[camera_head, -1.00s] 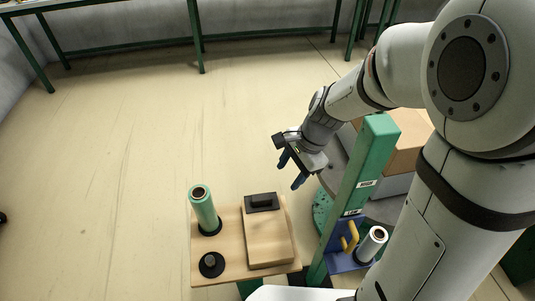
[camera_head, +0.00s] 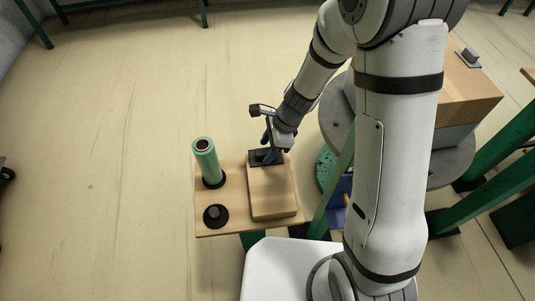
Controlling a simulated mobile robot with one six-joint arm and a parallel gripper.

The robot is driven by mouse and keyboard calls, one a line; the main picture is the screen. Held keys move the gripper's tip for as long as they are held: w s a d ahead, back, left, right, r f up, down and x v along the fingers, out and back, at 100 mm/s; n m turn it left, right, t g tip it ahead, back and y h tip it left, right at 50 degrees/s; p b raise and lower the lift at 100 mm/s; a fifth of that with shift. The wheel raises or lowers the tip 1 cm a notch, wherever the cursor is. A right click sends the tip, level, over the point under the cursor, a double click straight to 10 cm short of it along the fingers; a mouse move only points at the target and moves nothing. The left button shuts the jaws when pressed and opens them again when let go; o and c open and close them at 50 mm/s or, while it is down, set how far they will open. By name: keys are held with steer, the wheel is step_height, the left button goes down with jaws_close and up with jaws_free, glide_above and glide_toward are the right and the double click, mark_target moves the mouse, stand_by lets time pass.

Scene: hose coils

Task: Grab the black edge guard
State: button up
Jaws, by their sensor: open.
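The black edge guard (camera_head: 254,157) lies at the far end of a raised wooden block (camera_head: 272,193) on a small wooden table. My gripper (camera_head: 267,154) is open, with its dark blue fingers pointing down at the guard. The fingers overlap the guard in the picture and cover its right part. I cannot tell whether they touch it or straddle it.
A green roll (camera_head: 206,160) stands upright on a black base on the wooden table (camera_head: 238,223), left of the block. A black disc with a knob (camera_head: 215,216) sits in front of it. A grey round platform (camera_head: 455,162) carrying a cardboard box (camera_head: 468,95) is at right.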

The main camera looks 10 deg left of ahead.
steer(key=shift+c, duration=0.2)
steer(key=c, duration=1)
steer(key=shift+c, duration=0.3)
